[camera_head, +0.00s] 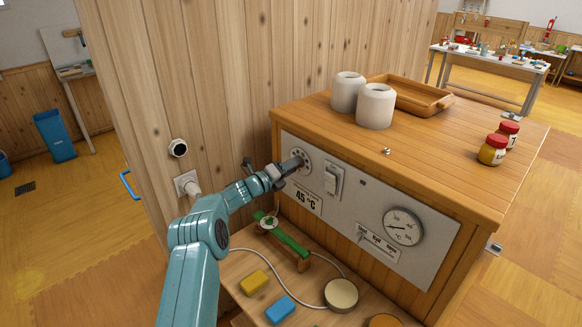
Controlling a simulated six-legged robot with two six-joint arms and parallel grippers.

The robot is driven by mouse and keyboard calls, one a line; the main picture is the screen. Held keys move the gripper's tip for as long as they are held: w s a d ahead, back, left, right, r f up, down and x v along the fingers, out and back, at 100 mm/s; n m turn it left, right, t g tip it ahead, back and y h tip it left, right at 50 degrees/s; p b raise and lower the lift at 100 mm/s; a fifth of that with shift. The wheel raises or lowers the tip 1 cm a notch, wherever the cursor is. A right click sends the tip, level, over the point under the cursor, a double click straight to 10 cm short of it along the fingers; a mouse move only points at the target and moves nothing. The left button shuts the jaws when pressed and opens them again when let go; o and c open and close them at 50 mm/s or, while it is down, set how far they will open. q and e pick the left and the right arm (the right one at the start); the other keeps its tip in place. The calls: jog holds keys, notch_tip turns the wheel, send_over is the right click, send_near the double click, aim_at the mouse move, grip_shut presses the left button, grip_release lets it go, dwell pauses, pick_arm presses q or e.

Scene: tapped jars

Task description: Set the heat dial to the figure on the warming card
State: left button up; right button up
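The heat dial (304,154) is a round grey dial with dark marks around it, at the left end of the grey panel on the wooden cabinet's front. My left gripper (295,164) is at the dial's middle and covers part of its knob and marks. Whether its fingers are closed on the knob is too small to tell. A round white gauge (403,227) with a needle sits at the panel's right. My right gripper is not in view.
A switch (333,181) sits just right of the dial. Two white jars (376,106), a wooden tray (425,97) and two red-lidded jars (492,150) stand on the cabinet top. A lower shelf holds a green bar (292,243), yellow and blue blocks and a cable.

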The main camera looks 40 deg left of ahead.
pick_arm(q)
grip_shut()
jog(key=m+b, duration=2.3)
jog(key=m, duration=0.8)
jog(key=shift+a+f+m, duration=0.1)
jog(key=shift+f+m, duration=0.05)
jog(key=shift+m, duration=0.15)
jog(key=shift+b, duration=0.3)
grip_release()
